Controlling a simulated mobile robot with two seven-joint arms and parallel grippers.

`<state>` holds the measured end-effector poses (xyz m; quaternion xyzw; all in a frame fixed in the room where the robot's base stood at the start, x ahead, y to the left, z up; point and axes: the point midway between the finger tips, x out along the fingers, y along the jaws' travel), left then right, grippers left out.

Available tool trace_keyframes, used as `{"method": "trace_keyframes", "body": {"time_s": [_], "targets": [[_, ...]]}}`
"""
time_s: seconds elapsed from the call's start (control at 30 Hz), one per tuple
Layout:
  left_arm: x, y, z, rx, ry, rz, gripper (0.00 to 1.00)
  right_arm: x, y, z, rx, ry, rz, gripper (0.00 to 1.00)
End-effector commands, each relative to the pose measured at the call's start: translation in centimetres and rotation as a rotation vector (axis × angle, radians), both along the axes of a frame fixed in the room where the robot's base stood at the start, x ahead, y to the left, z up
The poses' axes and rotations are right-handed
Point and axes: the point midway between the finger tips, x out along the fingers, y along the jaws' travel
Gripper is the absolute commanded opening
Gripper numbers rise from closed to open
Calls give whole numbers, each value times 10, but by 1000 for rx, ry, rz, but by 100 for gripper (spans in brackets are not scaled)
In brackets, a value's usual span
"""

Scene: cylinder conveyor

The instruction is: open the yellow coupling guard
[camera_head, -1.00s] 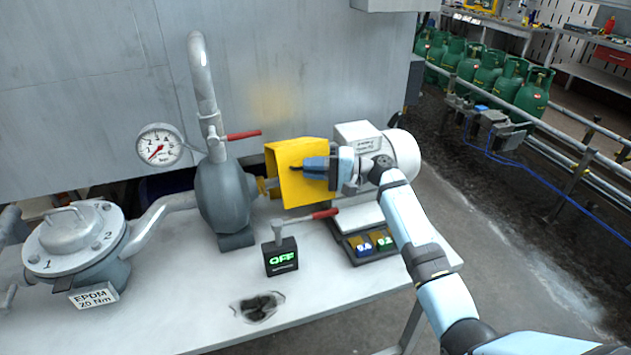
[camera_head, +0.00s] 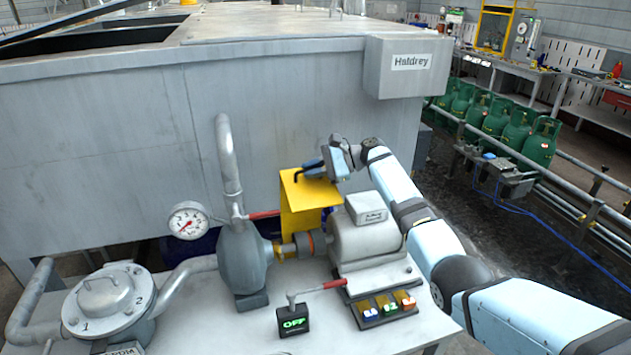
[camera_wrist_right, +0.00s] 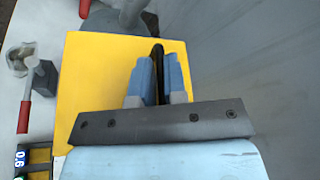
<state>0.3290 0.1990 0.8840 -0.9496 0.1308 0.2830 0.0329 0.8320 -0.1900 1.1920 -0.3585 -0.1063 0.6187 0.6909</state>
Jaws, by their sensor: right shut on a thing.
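The yellow coupling guard (camera_head: 302,205) is swung up and stands raised behind the pump shaft, its top plate roughly level. The coupling (camera_head: 305,243) between the grey pump (camera_head: 243,262) and the motor (camera_head: 362,235) is exposed. My right gripper (camera_head: 305,173) is at the guard's top, shut on its dark handle. In the right wrist view the guard (camera_wrist_right: 88,75) fills the middle, and the blue fingers close around the black handle (camera_wrist_right: 158,72). My left gripper is not in view.
A red-handled lever stands by the OFF box (camera_head: 293,320) on the bench front. A pressure gauge (camera_head: 188,221) and a flanged vessel (camera_head: 108,300) are at left. The grey tank wall (camera_head: 110,150) rises close behind the guard. Green cylinders (camera_head: 541,140) line the conveyor at right.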

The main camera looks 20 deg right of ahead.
Motion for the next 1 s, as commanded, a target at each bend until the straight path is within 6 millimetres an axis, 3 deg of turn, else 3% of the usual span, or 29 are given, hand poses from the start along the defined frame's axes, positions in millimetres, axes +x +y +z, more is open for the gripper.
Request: {"method": "trace_keyframes", "body": {"time_s": [0.3,0.9,0.93,1.0], "targets": [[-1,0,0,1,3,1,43,18,1,10,-6,118,1,0],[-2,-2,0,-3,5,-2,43,22,1,10,-7,146,2,0],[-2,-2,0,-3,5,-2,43,22,1,10,-7,146,2,19],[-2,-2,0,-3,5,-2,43,22,1,10,-7,146,1,35]]}}
